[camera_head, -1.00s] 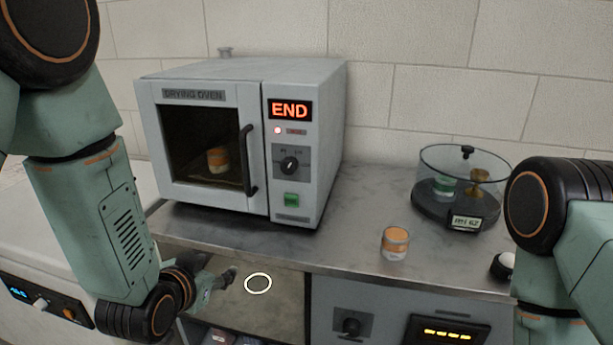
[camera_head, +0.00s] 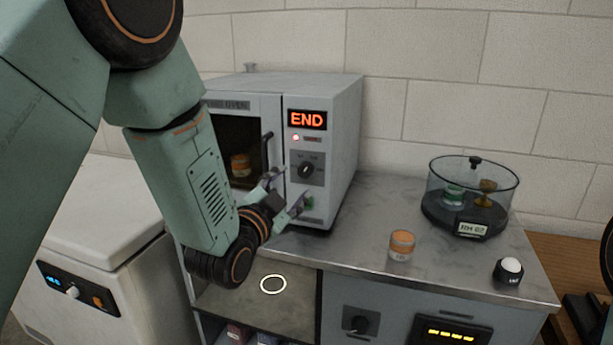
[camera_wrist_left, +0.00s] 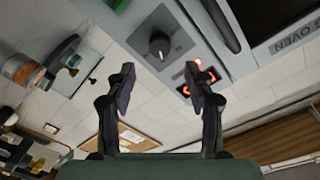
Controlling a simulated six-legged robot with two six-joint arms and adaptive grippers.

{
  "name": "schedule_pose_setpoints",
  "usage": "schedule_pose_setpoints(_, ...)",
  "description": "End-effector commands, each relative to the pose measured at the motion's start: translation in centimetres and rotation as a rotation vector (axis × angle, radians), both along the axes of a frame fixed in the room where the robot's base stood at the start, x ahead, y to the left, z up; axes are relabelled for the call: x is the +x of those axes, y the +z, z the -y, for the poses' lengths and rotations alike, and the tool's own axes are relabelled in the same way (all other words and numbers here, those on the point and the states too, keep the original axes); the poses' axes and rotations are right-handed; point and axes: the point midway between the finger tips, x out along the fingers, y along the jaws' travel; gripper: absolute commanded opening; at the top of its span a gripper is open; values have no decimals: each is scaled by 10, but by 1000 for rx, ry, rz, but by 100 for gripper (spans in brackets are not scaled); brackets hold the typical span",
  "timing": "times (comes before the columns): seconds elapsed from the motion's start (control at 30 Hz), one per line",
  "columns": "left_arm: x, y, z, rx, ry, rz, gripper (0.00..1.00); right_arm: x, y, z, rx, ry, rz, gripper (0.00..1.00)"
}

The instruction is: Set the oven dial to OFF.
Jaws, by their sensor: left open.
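The drying oven (camera_head: 345,130) stands on the counter with its door shut. Its display (camera_head: 307,120) reads END, and a small red light glows below it. The black oven dial (camera_head: 306,169) sits on a grey plate under the display; its marks are too small to read. My left gripper (camera_head: 289,188) is open and empty in front of the oven's control panel, just below and left of the dial. In the left wrist view the dial (camera_wrist_left: 160,46) shows upside down, ahead of and between the open fingertips (camera_wrist_left: 160,72), apart from them. My right gripper is out of view.
A green button (camera_head: 309,203) under the dial is partly covered by my left finger. Another dial (camera_head: 360,322) is on the cabinet front below.

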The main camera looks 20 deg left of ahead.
Motion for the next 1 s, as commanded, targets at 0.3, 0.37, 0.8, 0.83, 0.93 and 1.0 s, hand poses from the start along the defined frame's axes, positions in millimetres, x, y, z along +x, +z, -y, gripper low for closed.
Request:
schedule_pose_setpoints(0.3, 46, -1, 7, -1, -2, -1, 53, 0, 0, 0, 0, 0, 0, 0)
schedule_pose_setpoints(0.37, 51, -1, 8, -1, -3, -1, 53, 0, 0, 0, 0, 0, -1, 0)
schedule_pose_setpoints(0.8, 60, -1, 11, -3, -4, -4, 53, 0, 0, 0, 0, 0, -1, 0)
schedule_pose_setpoints(0.83, 60, -1, 11, -3, -4, -4, 52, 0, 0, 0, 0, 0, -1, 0)
schedule_pose_setpoints(0.93, 60, -1, 11, -3, -4, -4, 44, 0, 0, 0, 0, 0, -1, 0)
schedule_pose_setpoints(1.0, 60, -1, 11, -3, -4, -4, 38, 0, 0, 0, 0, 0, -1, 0)
